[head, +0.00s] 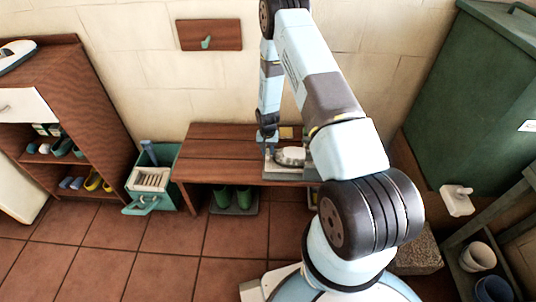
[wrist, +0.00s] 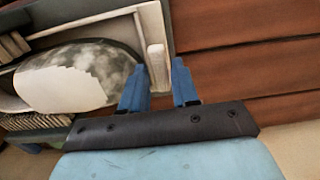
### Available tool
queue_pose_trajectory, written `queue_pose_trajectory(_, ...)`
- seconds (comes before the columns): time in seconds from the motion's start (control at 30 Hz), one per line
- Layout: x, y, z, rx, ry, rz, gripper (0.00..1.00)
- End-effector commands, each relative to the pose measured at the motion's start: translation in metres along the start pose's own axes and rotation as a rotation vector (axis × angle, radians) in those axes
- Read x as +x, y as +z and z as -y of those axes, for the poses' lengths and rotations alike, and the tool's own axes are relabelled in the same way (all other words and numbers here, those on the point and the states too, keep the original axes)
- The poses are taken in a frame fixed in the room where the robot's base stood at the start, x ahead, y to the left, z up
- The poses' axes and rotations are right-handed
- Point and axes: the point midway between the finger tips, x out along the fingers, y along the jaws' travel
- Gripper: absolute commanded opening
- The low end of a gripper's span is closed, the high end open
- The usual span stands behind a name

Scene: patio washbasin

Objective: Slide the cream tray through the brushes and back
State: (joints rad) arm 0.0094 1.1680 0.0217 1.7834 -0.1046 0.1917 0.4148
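A pale unit with a rounded, mottled white and grey body (head: 291,155) stands on the brown bench. The body (wrist: 78,77) fills the left of the wrist view, with dark bristle-like rows beside it. An upright cream handle (wrist: 157,68) sits at the unit's right end; I take it to be part of the cream tray, whose rest I cannot make out. My gripper (wrist: 159,75) has its two blue fingers on either side of the handle's near end. Whether they press on it is unclear. In the head view my gripper (head: 268,136) is small, beside the unit's left end.
The brown bench (head: 215,143) is bare to the left of the unit. Green boots (head: 233,198) stand under it. A green crate (head: 150,182) is on the floor to its left, near a shelf (head: 62,85). A large green cabinet (head: 462,95) stands at the right.

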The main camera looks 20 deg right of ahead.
Motion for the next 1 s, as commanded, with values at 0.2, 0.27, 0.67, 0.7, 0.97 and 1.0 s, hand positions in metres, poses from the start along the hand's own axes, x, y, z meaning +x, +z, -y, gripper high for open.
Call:
queue_pose_trajectory(0.2,0.021,0.000,0.000,-0.001,0.000,0.000,0.30)
queue_pose_trajectory(0.27,0.024,0.000,0.000,-0.001,0.000,0.000,0.30)
queue_pose_trajectory(0.67,0.026,0.000,0.000,-0.001,0.000,0.000,0.25)
queue_pose_trajectory(0.7,0.026,0.000,0.000,-0.001,0.000,0.000,0.21)
queue_pose_trajectory(0.97,0.026,0.000,0.000,0.000,0.000,0.000,0.00)
queue_pose_trajectory(1.0,0.026,0.000,0.000,0.000,0.000,0.000,0.00)
